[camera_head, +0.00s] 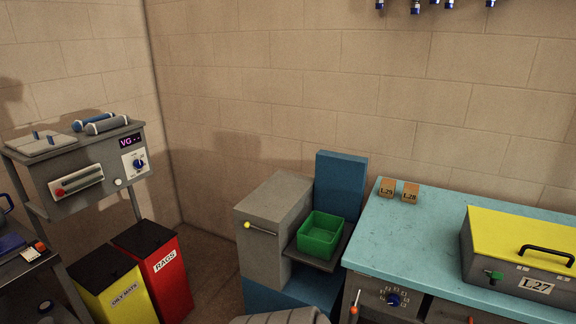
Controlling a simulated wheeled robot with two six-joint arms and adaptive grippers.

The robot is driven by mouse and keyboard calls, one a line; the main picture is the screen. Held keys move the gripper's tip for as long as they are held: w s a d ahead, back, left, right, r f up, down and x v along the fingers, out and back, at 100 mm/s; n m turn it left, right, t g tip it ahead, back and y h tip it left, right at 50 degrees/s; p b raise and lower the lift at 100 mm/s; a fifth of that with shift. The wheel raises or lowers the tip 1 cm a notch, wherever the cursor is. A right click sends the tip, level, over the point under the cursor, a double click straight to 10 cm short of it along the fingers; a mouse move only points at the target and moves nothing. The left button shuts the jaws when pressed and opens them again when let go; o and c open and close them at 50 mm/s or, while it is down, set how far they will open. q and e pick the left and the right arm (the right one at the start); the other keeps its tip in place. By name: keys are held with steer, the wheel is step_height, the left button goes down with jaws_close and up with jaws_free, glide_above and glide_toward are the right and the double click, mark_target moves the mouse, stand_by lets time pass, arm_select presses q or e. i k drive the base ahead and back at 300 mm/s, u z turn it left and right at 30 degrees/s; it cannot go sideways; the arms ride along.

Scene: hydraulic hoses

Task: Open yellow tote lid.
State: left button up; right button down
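A grey tote (506,281) with a yellow lid (522,232) stands at the right end of the blue bench. The lid looks shut and has a black handle on it. A green latch (494,275) and a label reading L27 show on its front. The tote's right end is cut off by the picture edge. Neither of my grippers is in view.
A green bin (320,234) sits left of the bench. Yellow and red waste bins (165,265) stand at lower left, under a grey machine (90,170).

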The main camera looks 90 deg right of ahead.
mark_target(550, 247)
steer(key=i, duration=0.4)
steer(key=z, duration=3.9)
